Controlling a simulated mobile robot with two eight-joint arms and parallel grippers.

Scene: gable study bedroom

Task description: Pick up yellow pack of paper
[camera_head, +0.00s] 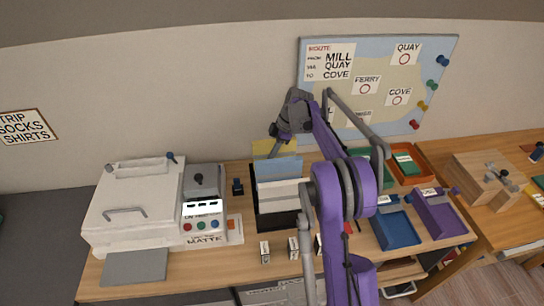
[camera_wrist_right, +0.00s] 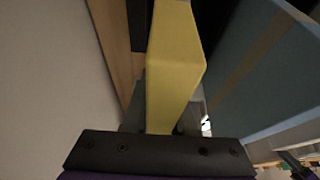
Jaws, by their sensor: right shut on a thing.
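I cannot tell whether the pack is clear of the holder. My left gripper is not in view.
The black file holder (camera_head: 268,221) holds blue and white packs. A white printer (camera_head: 130,205) stands left, and blue (camera_head: 398,228) and purple (camera_head: 440,213) trays stand right. Small labelled blocks line the front. The wall and map board (camera_head: 380,75) are close behind.

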